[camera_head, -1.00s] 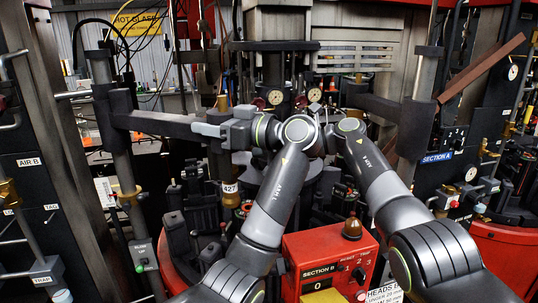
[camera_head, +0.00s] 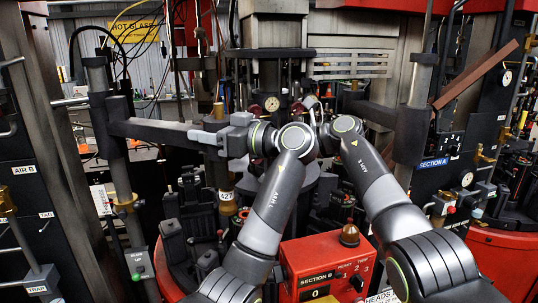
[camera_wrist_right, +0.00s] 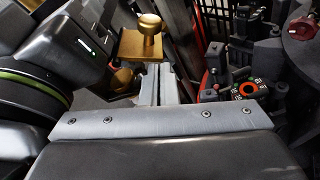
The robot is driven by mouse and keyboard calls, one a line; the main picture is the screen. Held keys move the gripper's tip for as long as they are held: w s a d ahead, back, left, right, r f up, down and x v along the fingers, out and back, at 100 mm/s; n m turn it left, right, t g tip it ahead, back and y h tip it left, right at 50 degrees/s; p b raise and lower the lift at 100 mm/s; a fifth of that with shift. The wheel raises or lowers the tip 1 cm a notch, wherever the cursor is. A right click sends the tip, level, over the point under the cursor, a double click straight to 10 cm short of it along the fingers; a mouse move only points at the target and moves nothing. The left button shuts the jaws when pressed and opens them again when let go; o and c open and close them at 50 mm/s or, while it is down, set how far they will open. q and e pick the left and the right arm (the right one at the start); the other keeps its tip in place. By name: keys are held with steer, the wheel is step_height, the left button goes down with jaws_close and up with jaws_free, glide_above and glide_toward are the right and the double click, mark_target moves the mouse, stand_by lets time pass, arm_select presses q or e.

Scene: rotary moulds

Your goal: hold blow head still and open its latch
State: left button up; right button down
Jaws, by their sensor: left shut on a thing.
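The blow head's dark horizontal arm (camera_head: 158,129) runs from the left post towards the middle in the head view. My left gripper (camera_head: 207,137) is shut on the inner end of this arm, and its fingers hide the grip itself. A brass knob on a brass block (camera_wrist_right: 149,26), which looks like the latch, stands at the upper middle of the right wrist view. My right gripper (camera_wrist_right: 165,86) shows there as pale grey strips just below the brass block. I cannot tell whether they touch it or how far apart they are. In the head view my right wrist mostly hides this gripper.
A red Section B box (camera_head: 328,270) stands in front, below my arms. A dark post (camera_head: 413,125) rises to the right. A pressure gauge (camera_head: 271,104) sits behind my wrists. My left wrist (camera_wrist_right: 75,45) is close on the left in the right wrist view. Free room is tight.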

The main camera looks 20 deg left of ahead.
arm_select(q)
steer(key=shift+s+r, duration=0.1)
arm_select(e)
steer(key=shift+s+a+r, duration=0.2)
steer(key=shift+a+r, duration=0.05)
stand_by(0.5)
arm_select(q)
steer(key=shift+a, duration=0.45)
steer(key=shift+o, duration=0.2)
steer(key=shift+f, duration=0.2)
arm_select(e)
steer(key=w+f+v, duration=0.1)
steer(key=w+v, duration=0.1)
steer(key=v, duration=0.8)
steer(key=shift+d, duration=0.45)
steer(key=shift+s, duration=0.1)
